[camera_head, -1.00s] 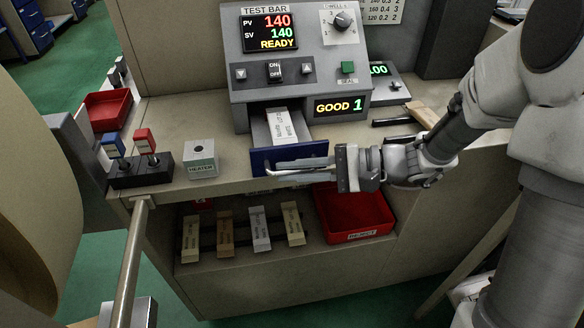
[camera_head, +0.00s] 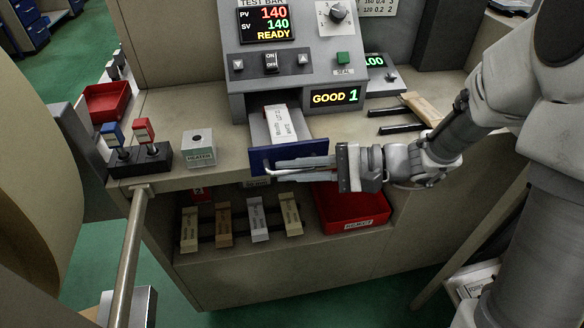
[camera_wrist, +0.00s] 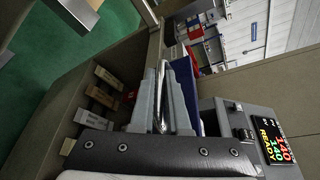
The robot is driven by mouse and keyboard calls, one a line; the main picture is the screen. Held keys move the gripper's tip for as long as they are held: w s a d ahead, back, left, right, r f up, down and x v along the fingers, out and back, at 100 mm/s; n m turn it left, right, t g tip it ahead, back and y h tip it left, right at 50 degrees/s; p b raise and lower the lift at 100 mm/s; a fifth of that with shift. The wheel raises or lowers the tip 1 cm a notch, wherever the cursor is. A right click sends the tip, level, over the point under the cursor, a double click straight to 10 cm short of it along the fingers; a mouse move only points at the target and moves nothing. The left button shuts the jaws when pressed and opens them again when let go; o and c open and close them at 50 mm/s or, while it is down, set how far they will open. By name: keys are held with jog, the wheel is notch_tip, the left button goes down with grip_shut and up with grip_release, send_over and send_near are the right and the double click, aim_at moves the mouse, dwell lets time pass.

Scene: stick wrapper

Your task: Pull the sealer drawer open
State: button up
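The sealer (camera_head: 290,65) is a grey machine with a red and green readout. Its drawer has a blue front (camera_head: 262,162) and stands partly out, with a white labelled packet (camera_head: 279,122) lying in it. The drawer's metal handle (camera_wrist: 162,70) shows between my two grey fingers in the wrist view. My gripper (camera_head: 300,168) reaches in from the right at the drawer front and appears shut on the handle. The fingers hide part of the handle and the drawer front. The blue front also shows in the wrist view (camera_wrist: 187,88).
A grey heater block (camera_head: 199,149) and a black lever box (camera_head: 140,160) stand left of the drawer. Below are a shelf with several labelled sticks (camera_head: 258,222) and a red reject bin (camera_head: 352,207). Tools (camera_head: 405,120) lie on the counter at the right.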

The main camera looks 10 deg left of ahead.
jog(key=shift+o, duration=0.8)
jog(key=shift+s+d, duration=0.15)
jog(key=shift+s, duration=0.15)
jog(key=shift+w, duration=0.1)
jog(key=shift+d+r, duration=0.1)
jog(key=shift+d, duration=0.2)
jog(key=p+v, duration=0.3)
jog(key=v, duration=1.3)
jog(key=shift+d, duration=0.4)
